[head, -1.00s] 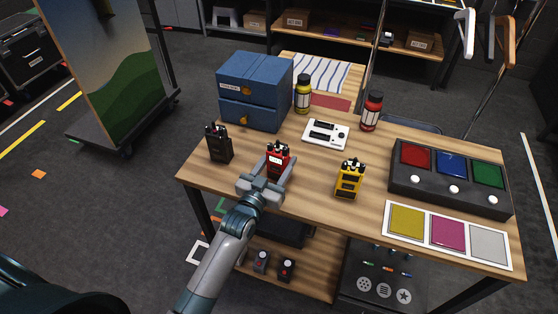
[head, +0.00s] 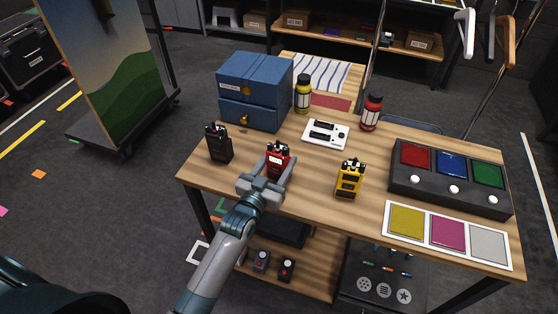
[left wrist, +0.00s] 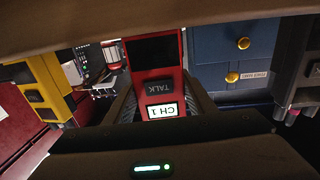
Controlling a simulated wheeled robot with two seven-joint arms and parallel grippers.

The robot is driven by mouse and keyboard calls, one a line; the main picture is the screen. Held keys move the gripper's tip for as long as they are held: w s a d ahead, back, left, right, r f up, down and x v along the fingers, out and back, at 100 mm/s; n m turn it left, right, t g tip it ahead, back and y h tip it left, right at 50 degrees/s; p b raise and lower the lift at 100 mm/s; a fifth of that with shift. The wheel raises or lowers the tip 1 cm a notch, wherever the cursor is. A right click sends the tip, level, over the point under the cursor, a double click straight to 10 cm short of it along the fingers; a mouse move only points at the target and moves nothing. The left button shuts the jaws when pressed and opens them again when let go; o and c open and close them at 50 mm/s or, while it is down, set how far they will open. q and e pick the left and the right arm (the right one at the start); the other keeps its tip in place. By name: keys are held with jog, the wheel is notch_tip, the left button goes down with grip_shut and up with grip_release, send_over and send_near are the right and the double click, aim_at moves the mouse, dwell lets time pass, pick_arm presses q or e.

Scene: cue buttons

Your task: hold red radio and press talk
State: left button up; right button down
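The red radio (head: 278,160) stands upright at the table's front edge. My left gripper (head: 275,172) has one finger on each side of it, and the fingers appear closed against its sides. In the left wrist view the radio (left wrist: 156,70) fills the space between the fingers, with a dark TALK button (left wrist: 160,87) and a lit CH 1 label (left wrist: 162,110) seen upside down. The talk button is uncovered. A black radio (head: 219,144) stands to the left and a yellow radio (head: 349,179) to the right. My right gripper is not in view.
A blue drawer box (head: 250,92) stands behind. A white panel (head: 326,134), a yellow bottle (head: 303,94) and a red bottle (head: 371,113) are further back. A black button console (head: 450,203) and colored-square card (head: 450,259) occupy the right side.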

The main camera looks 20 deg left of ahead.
pick_arm(q)
jog(key=o, duration=0.5)
jog(key=shift+s, duration=0.15)
jog(key=s+a+b, duration=0.2)
jog(key=s+b, duration=0.3)
jog(key=s, duration=1.2)
jog(key=shift+a, duration=0.1)
